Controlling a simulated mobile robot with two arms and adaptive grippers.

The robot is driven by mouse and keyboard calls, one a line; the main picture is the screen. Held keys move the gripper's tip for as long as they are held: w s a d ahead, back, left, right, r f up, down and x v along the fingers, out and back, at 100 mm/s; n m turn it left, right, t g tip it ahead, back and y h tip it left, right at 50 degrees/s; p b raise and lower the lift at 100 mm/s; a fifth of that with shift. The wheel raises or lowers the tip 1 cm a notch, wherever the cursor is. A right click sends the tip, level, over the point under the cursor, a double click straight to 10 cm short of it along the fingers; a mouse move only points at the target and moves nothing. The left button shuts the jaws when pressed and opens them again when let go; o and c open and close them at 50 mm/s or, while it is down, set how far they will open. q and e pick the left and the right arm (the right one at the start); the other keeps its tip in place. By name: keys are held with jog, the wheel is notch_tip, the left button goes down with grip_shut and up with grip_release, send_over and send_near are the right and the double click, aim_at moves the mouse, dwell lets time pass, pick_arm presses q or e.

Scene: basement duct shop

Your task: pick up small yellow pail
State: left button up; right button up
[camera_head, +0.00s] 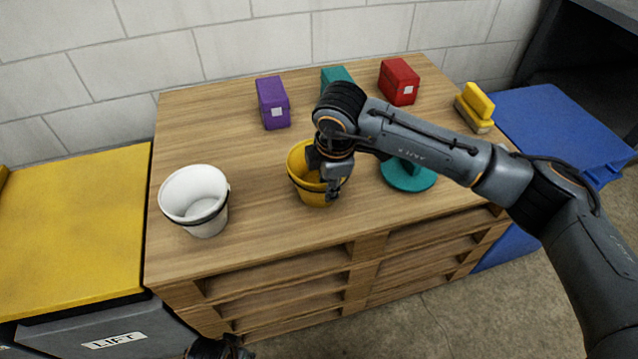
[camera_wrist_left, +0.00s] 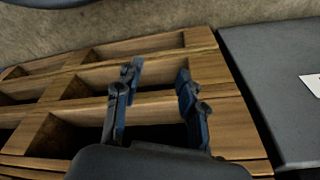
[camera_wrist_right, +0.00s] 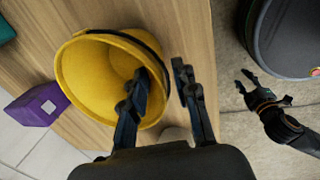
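The small yellow pail (camera_head: 304,183) stands on the wooden bench top, near the middle of its front half. It has a dark band or handle near the rim. My right gripper (camera_head: 333,187) is at the pail's front right side. In the right wrist view, one finger reaches inside the yellow pail (camera_wrist_right: 95,75) and the other is outside, with the wall between the fingertips (camera_wrist_right: 161,82). The fingers are apart, with a visible gap at the outer one. My left gripper (camera_wrist_left: 157,80) is open and empty, low in front of the slatted bench front.
A white pail (camera_head: 193,192) stands left of the yellow one. Purple (camera_head: 273,103), teal (camera_head: 336,74) and red (camera_head: 399,82) boxes stand behind. A teal round object (camera_head: 408,176) is partly under my right arm. A yellow brush-like block (camera_head: 475,107) lies at the right.

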jog(key=f, duration=0.4)
jog(key=shift+w+a, duration=0.15)
jog(key=shift+w, duration=0.2)
jog(key=shift+f, duration=0.1)
grip_shut()
pick_arm(q)
jog(key=shift+w+r, duration=0.15)
jog(key=shift+r, duration=0.55)
pick_arm(e)
jog(key=shift+w, duration=0.1)
